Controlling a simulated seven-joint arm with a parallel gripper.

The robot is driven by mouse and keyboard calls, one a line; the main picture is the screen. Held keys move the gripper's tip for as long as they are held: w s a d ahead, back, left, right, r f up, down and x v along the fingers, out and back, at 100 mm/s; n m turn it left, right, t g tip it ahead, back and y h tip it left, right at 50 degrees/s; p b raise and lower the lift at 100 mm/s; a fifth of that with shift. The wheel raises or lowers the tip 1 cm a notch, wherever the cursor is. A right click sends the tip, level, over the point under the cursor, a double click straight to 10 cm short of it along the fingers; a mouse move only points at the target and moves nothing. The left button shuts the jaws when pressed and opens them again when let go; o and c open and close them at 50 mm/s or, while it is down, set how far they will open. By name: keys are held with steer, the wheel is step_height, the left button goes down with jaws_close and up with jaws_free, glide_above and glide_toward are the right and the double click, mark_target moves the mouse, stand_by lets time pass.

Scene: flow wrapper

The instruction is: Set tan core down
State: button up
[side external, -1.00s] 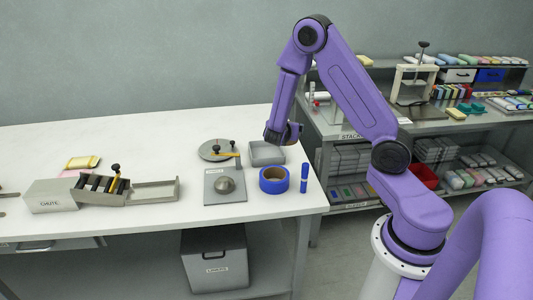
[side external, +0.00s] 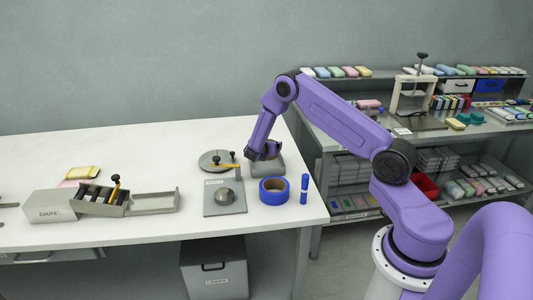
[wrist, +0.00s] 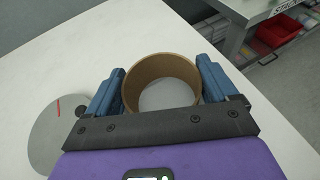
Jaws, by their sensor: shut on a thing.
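The tan core (wrist: 162,62), a short open ring, sits between the two blue fingers of my gripper (wrist: 161,80) in the wrist view. The fingers press on its left and right sides. The white worktop shows around it, and a light grey surface shows through its opening. In the side external view my gripper (side external: 260,153) is low over the right part of the white table (side external: 120,140), in front of a grey block-like box (side external: 269,168). The core cannot be made out there, and whether it touches a surface is unclear.
A grey disc (side external: 211,163) with a post and orange lever lies left of my gripper. A grey plate (side external: 212,208) with a dome, a blue tape roll (side external: 274,198) and a blue marker (side external: 304,188) are nearer the front edge. The table's back left is clear.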

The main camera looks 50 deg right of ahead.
steer(key=shift+w+d+f, duration=0.1)
steer(key=shift+f, duration=0.55)
steer(key=shift+w+d+f, duration=0.1)
steer(key=shift+f, duration=0.5)
steer(key=shift+a+f, duration=0.1)
steer(key=shift+f, duration=0.5)
steer(key=shift+f, duration=0.6)
steer(key=o, duration=0.8)
